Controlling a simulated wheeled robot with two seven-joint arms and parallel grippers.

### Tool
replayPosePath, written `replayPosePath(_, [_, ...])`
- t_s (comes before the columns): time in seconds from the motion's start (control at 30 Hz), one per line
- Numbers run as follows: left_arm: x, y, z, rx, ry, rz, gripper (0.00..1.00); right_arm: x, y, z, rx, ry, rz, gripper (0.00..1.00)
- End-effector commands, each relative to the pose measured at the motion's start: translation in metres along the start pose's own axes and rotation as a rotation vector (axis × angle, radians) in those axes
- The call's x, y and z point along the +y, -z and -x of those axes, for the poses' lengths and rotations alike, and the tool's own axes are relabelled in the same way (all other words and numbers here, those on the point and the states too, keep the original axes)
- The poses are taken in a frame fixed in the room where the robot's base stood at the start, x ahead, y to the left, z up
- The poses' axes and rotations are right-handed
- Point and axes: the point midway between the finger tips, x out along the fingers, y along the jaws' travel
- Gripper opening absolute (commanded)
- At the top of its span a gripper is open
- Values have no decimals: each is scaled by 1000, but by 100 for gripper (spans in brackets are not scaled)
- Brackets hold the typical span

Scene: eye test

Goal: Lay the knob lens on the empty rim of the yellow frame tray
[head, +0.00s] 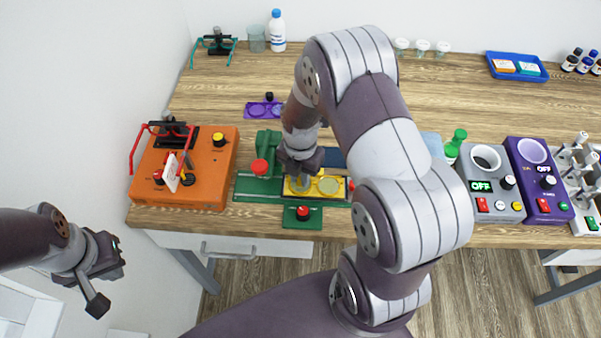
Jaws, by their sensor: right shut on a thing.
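The yellow frame tray (314,193) lies on the green fixture near the table's front edge. Its right ring (328,186) shows as a pale yellow round. My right gripper (301,179) points down over the tray's left part and is shut on a small greyish thing, likely the knob lens (301,186). The jaws and wrist hide most of it, so I cannot tell whether it touches the left rim. My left gripper (108,281) hangs off the table at the lower left, empty, its fingers apart.
The green fixture (258,188) has red knobs at its left and front. A purple tray (264,109) lies behind. Grey (490,190) and purple (540,185) devices reading OFF stand right. Free wood lies at the back.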

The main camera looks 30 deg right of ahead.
Motion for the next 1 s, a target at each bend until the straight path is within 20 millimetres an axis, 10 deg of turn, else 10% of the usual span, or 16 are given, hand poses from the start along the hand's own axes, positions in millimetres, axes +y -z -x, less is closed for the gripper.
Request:
replayPosePath(0.27, [0, 0, -2, 0, 0, 0, 0, 0, 0, -4, 0, 0, 0, 0])
replayPosePath(0.3, [0, 0, -2, 0, 0, 0, 0, 0, 0, -3, 0, 0, 0, 31])
replayPosePath(0.37, [0, 0, -2, 0, 0, 0, 0, 0, 0, -3, 0, 0, 0, 48])
replayPosePath(1.0, [0, 0, 4, 0, 0, 0, 0, 0, 0, 3, 0, 0, 0, 65])
